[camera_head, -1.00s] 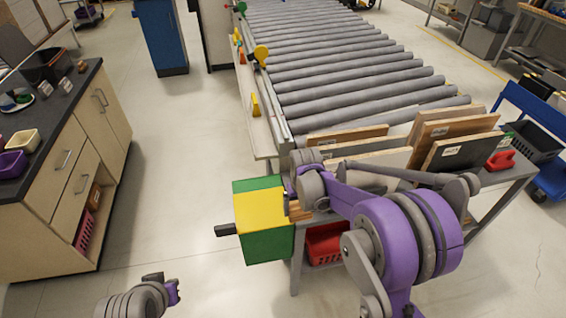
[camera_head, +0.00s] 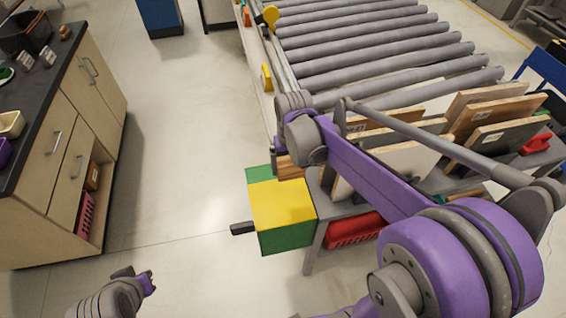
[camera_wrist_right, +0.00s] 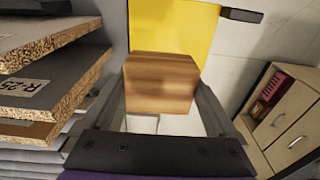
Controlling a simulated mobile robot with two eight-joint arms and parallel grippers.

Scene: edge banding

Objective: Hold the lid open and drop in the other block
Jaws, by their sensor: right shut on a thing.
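A green box with a yellow lid (camera_head: 283,203) stands at the left end of the bench. The lid looks closed, and a dark handle (camera_head: 242,228) sticks out to the left. My right gripper (camera_wrist_right: 160,95) is shut on a brown wooden block (camera_wrist_right: 160,83). In the right wrist view the block is in front of the yellow lid (camera_wrist_right: 172,28). In the head view the block (camera_head: 289,167) shows partly, at the box's far edge, under my right wrist. My left gripper (camera_head: 140,280) is low at the left, away from the box; its jaws are too small to read.
Several upright boards (camera_head: 495,110) stand on the bench right of the box, close to my right arm. A red basket (camera_head: 352,231) sits below. A roller conveyor (camera_head: 380,50) lies behind. The floor (camera_head: 190,150) between box and cabinet (camera_head: 70,130) is clear.

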